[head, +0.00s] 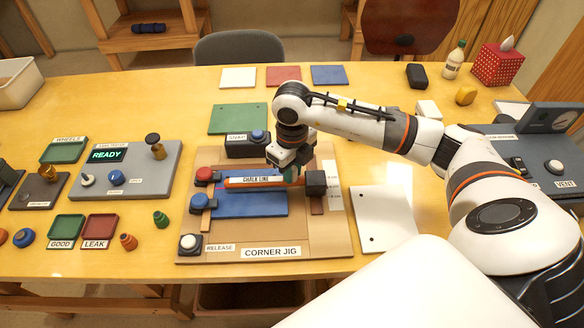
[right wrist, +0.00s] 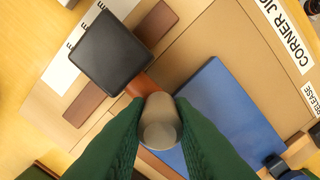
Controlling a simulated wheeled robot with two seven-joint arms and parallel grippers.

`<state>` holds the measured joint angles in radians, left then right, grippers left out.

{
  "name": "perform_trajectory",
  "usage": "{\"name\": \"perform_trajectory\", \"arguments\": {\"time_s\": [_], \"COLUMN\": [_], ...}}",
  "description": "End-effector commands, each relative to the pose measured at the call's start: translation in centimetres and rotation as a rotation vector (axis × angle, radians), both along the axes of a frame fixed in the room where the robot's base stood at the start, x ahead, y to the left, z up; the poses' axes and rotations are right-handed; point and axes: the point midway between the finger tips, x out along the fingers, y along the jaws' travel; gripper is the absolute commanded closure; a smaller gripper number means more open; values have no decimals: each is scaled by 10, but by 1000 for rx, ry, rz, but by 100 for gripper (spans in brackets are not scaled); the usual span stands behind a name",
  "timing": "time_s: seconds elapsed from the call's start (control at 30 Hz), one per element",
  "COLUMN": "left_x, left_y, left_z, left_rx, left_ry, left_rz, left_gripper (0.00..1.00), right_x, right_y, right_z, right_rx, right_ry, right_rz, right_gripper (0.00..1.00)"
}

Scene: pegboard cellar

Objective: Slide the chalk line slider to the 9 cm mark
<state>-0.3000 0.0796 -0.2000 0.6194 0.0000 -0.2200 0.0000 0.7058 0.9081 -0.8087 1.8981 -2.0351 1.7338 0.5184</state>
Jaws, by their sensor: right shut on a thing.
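In the right wrist view, a round grey knob (right wrist: 160,122) stands at the bar's orange end (right wrist: 141,85). My right gripper (head: 295,178) is shut on this knob, with its green fingers on either side. A black block (head: 316,183) is just right of the gripper. A white scale strip (head: 334,187) runs beyond the block; its marks are too small to read. My left gripper is not in view.
Red (head: 203,175) and blue (head: 199,201) buttons stand at the jig's left, and a release button (head: 189,244) at its front left. A black box (head: 247,146) with a blue button is behind the bar. A white sheet (head: 383,218) lies right of the jig.

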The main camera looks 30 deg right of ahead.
Motion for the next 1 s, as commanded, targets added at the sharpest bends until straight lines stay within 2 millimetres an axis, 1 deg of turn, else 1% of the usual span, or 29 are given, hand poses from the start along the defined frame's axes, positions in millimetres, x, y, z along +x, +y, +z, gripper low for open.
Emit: {"name": "perform_trajectory", "arguments": {"time_s": [0.03, 0.1, 0.37, 0.4, 0.5, 0.83, 0.93, 1.0], "left_x": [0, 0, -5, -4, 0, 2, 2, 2], "left_y": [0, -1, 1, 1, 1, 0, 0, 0], "left_z": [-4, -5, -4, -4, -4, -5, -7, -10], "left_rx": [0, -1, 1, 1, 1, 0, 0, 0], "left_ry": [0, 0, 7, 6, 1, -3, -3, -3], "left_rz": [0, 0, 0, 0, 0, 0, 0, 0], "left_gripper": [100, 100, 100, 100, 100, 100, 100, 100], "right_x": [-5, -8, -8, -8, -8, -8, -7, -7], "right_y": [3, 5, 5, 5, 5, 5, 5, 5], "right_z": [-3, -3, -1, -1, -1, 1, 11, 23], "right_rx": [1, 2, 2, 2, 2, 1, 2, 2], "right_ry": [4, 5, 5, 5, 4, 2, -1, -4], "right_rz": [3, 1, 1, 1, 1, 1, 2, 1], "right_gripper": [100, 100, 100, 72, 57, 57, 57, 57]}}
